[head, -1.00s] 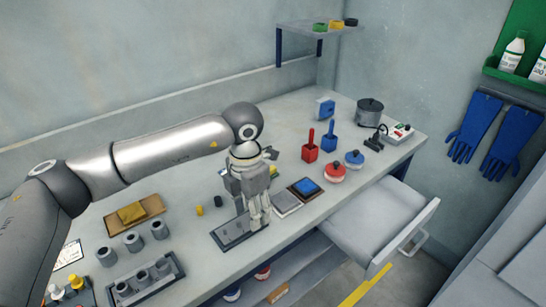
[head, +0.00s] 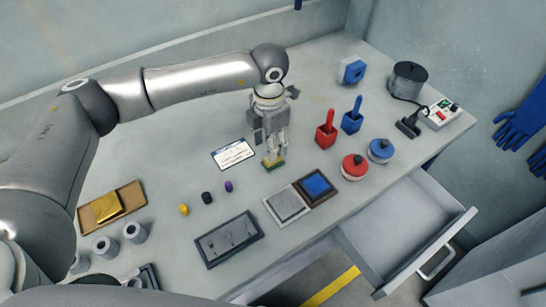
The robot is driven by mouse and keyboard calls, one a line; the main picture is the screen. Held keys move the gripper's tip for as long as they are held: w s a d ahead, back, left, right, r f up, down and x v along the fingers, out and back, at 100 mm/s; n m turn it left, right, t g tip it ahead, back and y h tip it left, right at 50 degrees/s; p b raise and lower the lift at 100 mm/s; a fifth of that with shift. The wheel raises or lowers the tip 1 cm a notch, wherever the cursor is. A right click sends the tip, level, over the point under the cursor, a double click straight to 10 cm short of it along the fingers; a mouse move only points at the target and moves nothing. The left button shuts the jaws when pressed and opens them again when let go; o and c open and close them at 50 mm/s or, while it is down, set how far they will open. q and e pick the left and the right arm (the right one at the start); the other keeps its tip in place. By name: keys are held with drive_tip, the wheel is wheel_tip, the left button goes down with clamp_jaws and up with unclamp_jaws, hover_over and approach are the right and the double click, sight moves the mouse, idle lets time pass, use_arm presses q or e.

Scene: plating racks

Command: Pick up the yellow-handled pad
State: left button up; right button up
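The yellow-handled pad appears as a small yellow-green piece (head: 275,165) low on the table, right below the fingers of my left gripper (head: 271,157). The gripper points down and its fingertips reach the pad. The fingers hide most of the handle, so I cannot tell whether they are closed on it. The pad looks to be on the table surface. My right gripper is not in view.
A printed card (head: 233,153) lies left of the pad. Small yellow (head: 184,210), black (head: 206,198) and purple (head: 228,186) pieces stand nearby. A grey square tray (head: 287,206) and a blue-topped one (head: 331,196) lie in front. Red (head: 326,136) and blue (head: 352,122) holders stand right.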

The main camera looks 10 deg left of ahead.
sight(269, 168)
use_arm(q)
drive_tip(key=shift+w+f, duration=0.25)
drive_tip(key=shift+f, duration=0.1)
drive_tip(key=shift+w+d+f+p, duration=0.1)
drive_tip(key=shift+f+p, duration=0.25)
drive_tip(key=f, duration=0.1)
drive_tip(key=f+p, duration=0.1)
drive_tip(key=f, duration=0.1)
drive_tip(key=shift+s+d+f+p, duration=0.15)
drive_tip(key=shift+s+d+p, duration=0.1)
drive_tip(key=shift+p, duration=0.1)
drive_tip(key=shift+f, duration=0.35)
drive_tip(key=shift+w+f, duration=0.2)
drive_tip(key=shift+f, duration=0.05)
drive_tip(key=shift+r, duration=0.1)
clamp_jaws()
